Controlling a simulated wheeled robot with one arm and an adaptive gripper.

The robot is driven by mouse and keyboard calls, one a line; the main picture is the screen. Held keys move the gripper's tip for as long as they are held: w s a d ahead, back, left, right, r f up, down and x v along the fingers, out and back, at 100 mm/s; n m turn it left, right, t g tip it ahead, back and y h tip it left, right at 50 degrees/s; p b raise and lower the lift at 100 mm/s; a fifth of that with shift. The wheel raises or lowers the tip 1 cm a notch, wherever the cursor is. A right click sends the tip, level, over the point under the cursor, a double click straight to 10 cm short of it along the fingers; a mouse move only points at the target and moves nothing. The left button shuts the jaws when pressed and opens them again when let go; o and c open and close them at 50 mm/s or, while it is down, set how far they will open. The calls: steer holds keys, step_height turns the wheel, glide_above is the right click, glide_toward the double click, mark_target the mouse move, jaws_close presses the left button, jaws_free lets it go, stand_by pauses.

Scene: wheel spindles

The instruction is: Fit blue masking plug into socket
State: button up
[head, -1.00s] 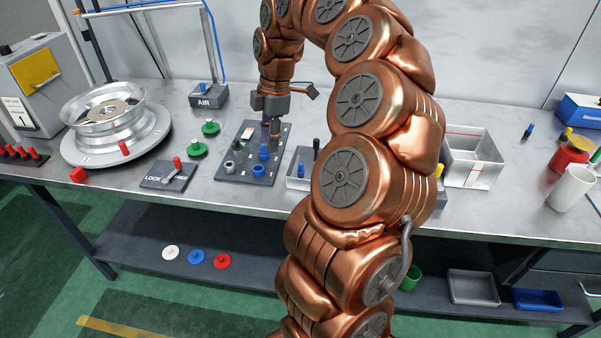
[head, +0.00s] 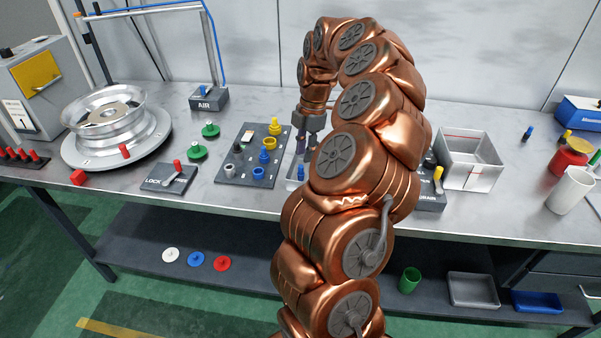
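A dark socket board (head: 240,178) lies on the bench, left of my gripper. A blue plug (head: 264,155) stands upright at a socket near its middle. An empty-looking blue ring socket (head: 258,172) is at its front. A second blue plug (head: 301,172) stands in a small light tray (head: 291,184) just right of the board. My gripper (head: 305,150) points down over the back of this tray, behind that blue plug and apart from it. Its fingertips are small and partly hidden by my arm, so I cannot tell whether they hold anything.
The board also bears a yellow plug (head: 274,127), a yellow ring (head: 269,142) and grey sockets. A lock lever plate (head: 170,178) and green knobs (head: 196,150) stand to the left. A grey bin (head: 470,180) stands right. My arm hides the bench between tray and bin.

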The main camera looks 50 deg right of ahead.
mark_target(301, 166)
steer(key=shift+w+a+f+p, duration=0.15)
steer(key=shift+f+p, duration=0.1)
steer(key=shift+f, duration=0.45)
steer(key=shift+s+a+f+p, duration=0.1)
steer(key=shift+a+f+p, duration=0.1)
steer(key=shift+f, duration=0.5)
steer(key=shift+w+a+f+p, duration=0.15)
steer(key=shift+f+p, duration=0.1)
steer(key=shift+f, duration=0.45)
steer(key=shift+s, duration=0.1)
steer(key=shift+c, duration=0.5)
jaws_close()
